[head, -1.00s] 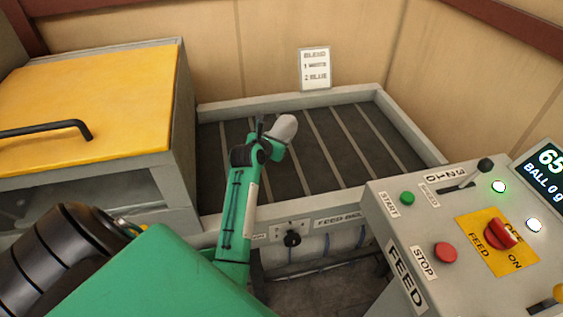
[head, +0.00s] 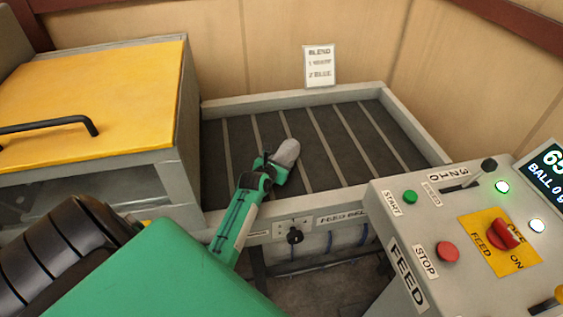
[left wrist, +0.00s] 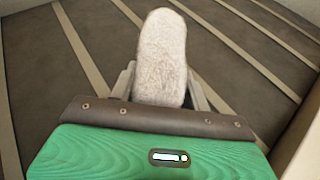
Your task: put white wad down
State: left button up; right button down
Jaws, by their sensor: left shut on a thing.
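The white wad (head: 287,152) is a pale, rounded, elongated lump; it also shows in the left wrist view (left wrist: 162,55). My left gripper (head: 268,165) is shut on its near end, with a finger on each side in the left wrist view (left wrist: 160,85). The wad is over the dark slatted feed belt (head: 335,140), low and near its front middle. I cannot tell whether it touches the belt. My right gripper is not in view.
A grey rim (head: 410,125) surrounds the belt, which is otherwise bare. A bin with a yellow lid (head: 90,95) stands at the left. A control panel (head: 450,220) stands at the right front. A blend card (head: 320,65) is at the back wall.

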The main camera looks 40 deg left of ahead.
pick_arm(q)
jog(key=shift+f, duration=0.1)
jog(key=shift+f, duration=0.5)
jog(key=o, duration=1.2)
jog(key=shift+c, duration=0.2)
jog(key=shift+r, duration=0.3)
jog(key=v, duration=1.2)
jog(key=shift+r+b, duration=0.3)
